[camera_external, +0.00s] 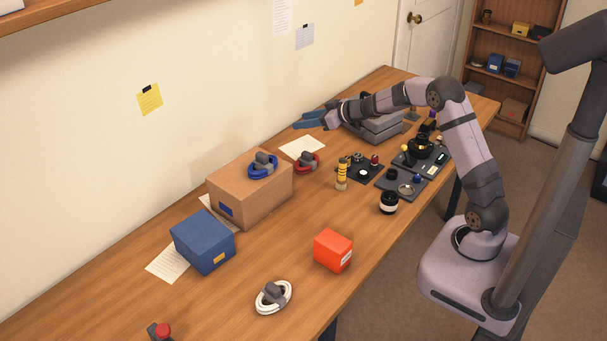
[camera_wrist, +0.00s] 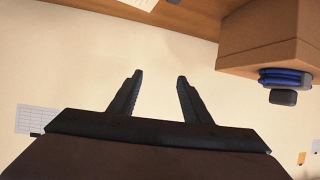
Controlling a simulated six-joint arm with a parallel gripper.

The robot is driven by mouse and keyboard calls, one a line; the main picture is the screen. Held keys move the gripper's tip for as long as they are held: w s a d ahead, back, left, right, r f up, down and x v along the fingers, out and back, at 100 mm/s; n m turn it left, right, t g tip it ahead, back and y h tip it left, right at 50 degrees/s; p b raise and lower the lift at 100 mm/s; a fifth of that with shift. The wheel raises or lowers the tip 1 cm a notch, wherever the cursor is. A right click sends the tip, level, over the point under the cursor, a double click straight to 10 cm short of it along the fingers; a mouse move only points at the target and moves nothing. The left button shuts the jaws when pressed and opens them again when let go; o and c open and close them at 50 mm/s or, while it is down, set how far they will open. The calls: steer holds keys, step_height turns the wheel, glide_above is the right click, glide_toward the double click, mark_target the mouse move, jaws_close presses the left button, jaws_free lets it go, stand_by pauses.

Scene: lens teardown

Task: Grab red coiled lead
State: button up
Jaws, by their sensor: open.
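The red coiled lead (camera_external: 308,164) lies on the wooden table just right of the cardboard box, with a dark grey piece on its coil. I cannot make it out in the wrist view. My gripper (camera_external: 297,121) is above the table near the wall, up and behind the red lead, and apart from it. In the wrist view my gripper (camera_wrist: 157,82) has its two fingers spread with nothing between them.
A cardboard box (camera_external: 245,199) carries a blue coiled lead (camera_external: 262,172); the blue lead also shows in the wrist view (camera_wrist: 285,77). A blue box (camera_external: 203,248), an orange-red box (camera_external: 333,250) and a white coiled lead (camera_external: 273,302) stand nearer. Small parts and trays crowd the right.

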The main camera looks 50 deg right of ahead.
mark_target(302, 154)
steer(key=shift+w+a+f, duration=0.1)
steer(key=shift+a+f, duration=0.05)
steer(key=shift+f, duration=5.25)
steer(key=f, duration=0.1)
steer(key=w+f, duration=0.1)
steer(key=f, duration=0.1)
steer(key=shift+a+f, duration=0.1)
steer(key=shift+f, duration=0.1)
steer(key=shift+x, duration=0.9)
jaws_close()
